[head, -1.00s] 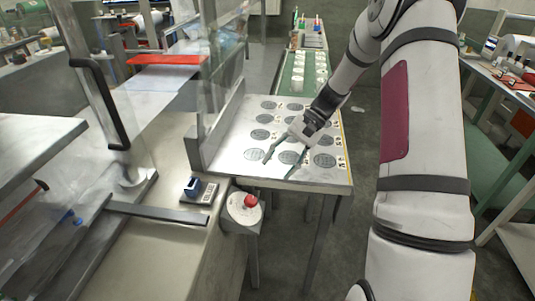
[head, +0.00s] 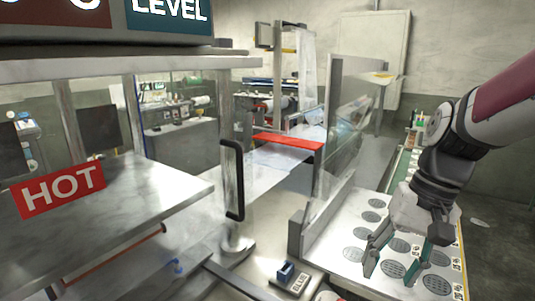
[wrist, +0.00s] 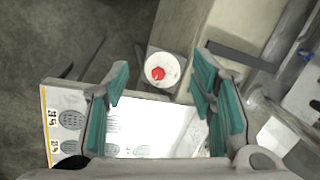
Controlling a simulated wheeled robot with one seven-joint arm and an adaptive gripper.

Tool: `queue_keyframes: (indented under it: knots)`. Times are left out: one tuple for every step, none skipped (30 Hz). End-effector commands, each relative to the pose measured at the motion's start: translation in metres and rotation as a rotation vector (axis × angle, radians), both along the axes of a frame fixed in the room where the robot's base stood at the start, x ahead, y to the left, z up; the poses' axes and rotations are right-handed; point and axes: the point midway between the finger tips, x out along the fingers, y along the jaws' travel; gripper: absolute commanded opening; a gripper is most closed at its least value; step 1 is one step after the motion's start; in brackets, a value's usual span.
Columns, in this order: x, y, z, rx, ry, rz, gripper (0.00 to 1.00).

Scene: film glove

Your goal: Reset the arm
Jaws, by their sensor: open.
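My gripper (head: 392,262) is open and empty in the head view, at the lower right. It is over the white panel (head: 340,243) printed with several dark round marks. My arm comes in from the right edge. In the wrist view the two green-padded fingers (wrist: 165,108) stand wide apart. The white panel (wrist: 150,143) shows between and below them, and nothing is held.
A red knob (wrist: 158,73) on a round white base is ahead of the fingers. A clear guard (head: 335,160), a black handle (head: 233,180) and a "HOT" sign (head: 63,191) stand to the left.

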Motion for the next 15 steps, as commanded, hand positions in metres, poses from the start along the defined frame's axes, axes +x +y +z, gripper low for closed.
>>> queue_keyframes:
  knots:
    - [-0.013,0.005,0.01,-0.031,-0.035,0.025,0.51]
    - [-0.02,0.006,0.014,-0.049,-0.054,0.038,0.51]
    - [-0.03,0.009,0.019,-0.071,-0.079,0.056,0.51]
    - [-0.037,0.01,0.022,-0.088,-0.096,0.069,0.51]
    - [-0.045,0.011,0.025,-0.104,-0.116,0.082,0.51]
    - [-0.054,0.012,0.029,-0.125,-0.143,0.097,0.51]
    - [-0.061,0.013,0.032,-0.14,-0.163,0.11,0.51]
    - [-0.068,0.014,0.034,-0.154,-0.182,0.121,0.51]
    - [-0.077,0.015,0.037,-0.173,-0.209,0.138,0.51]
    - [-0.084,0.016,0.038,-0.187,-0.229,0.148,0.51]
    - [-0.09,0.016,0.039,-0.2,-0.249,0.16,0.51]
    - [-0.098,0.016,0.041,-0.214,-0.275,0.173,0.51]
    - [-0.104,0.016,0.041,-0.225,-0.292,0.184,0.51]
    - [-0.109,0.016,0.042,-0.234,-0.31,0.193,0.51]
    - [-0.115,0.016,0.042,-0.245,-0.33,0.204,0.51]
